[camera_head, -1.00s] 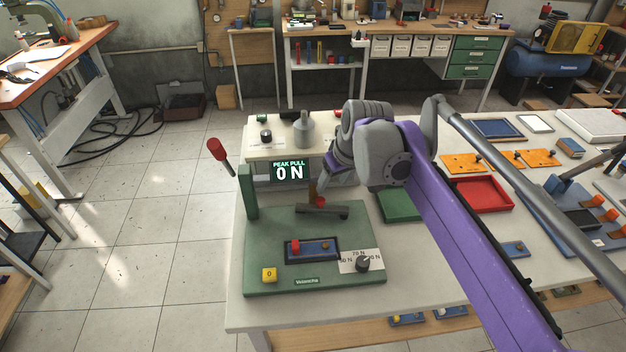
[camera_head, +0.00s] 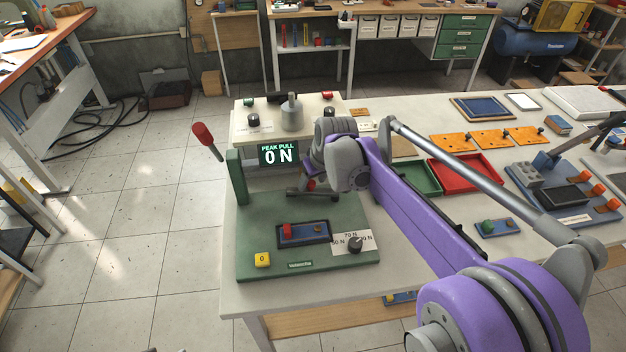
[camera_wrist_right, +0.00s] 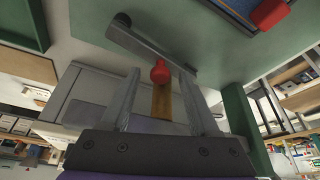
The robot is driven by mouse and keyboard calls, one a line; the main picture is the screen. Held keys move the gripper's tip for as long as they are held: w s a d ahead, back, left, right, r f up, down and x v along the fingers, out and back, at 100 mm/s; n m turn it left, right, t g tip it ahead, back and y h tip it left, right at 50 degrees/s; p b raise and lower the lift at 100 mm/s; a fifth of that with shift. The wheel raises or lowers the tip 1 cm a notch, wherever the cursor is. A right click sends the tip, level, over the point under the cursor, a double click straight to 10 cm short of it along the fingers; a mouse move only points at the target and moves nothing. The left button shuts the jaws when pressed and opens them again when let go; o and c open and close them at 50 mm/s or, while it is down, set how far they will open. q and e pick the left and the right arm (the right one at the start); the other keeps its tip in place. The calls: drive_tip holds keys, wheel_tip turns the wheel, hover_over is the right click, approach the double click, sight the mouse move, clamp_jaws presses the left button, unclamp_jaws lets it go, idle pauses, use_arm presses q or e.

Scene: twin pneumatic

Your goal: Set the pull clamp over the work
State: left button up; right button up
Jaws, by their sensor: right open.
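The green tester base (camera_head: 262,220) stands on the white table, with a blue work piece (camera_head: 303,234) with a red button lying in its middle. Behind it is a dark grey clamp bar (camera_head: 322,196), also in the right wrist view (camera_wrist_right: 150,42), with a red knob (camera_wrist_right: 160,70) near one end. The bar lies behind the blue piece, not over it. My right gripper (camera_wrist_right: 159,76) is open, its fingers on either side of the red knob. Contact cannot be told. In the head view, my wrist partly covers the knob and bar. My left gripper is not in view.
A green post (camera_head: 236,178) with a red-handled lever (camera_head: 205,138) rises at the base's left. The display (camera_head: 278,154) reads 0 N. Green and red trays (camera_head: 467,174) lie to the right.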

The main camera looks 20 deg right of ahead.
clamp_jaws()
idle(1.4)
